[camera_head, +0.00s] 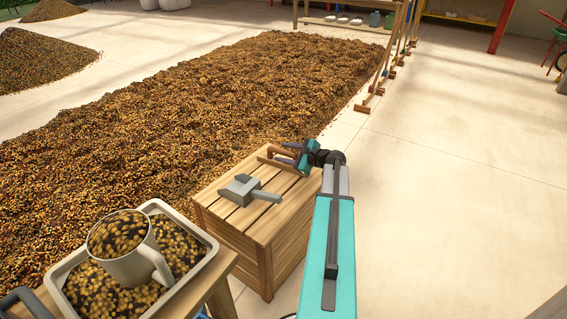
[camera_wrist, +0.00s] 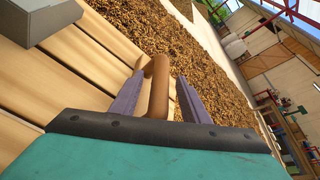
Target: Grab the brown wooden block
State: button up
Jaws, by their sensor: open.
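A brown wooden piece (camera_head: 267,157) with a bent, handle-like shape lies on the far right part of the slatted wooden crate (camera_head: 262,228). In the wrist view, its rounded brown bar (camera_wrist: 158,88) stands between the two purple fingers of my gripper (camera_wrist: 161,76). A gap shows on the right side of the bar; the left finger is close to it, and I cannot tell whether they touch. My gripper (camera_head: 284,154) is open over the crate's far right edge. The rest of the brown piece is partly hidden by my gripper.
A grey tool (camera_head: 243,189) with a blocky head lies on the crate, left of my gripper; its corner shows in the wrist view (camera_wrist: 40,18). A tray (camera_head: 208,240) of beans with a grey mug (camera_head: 135,262) stands at front left. Beans (camera_head: 200,110) cover the floor behind. Right floor is clear.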

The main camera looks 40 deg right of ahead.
jog(key=shift+w+f, duration=0.1)
jog(key=shift+w, duration=0.2)
jog(key=shift+c, duration=0.5)
grip_shut()
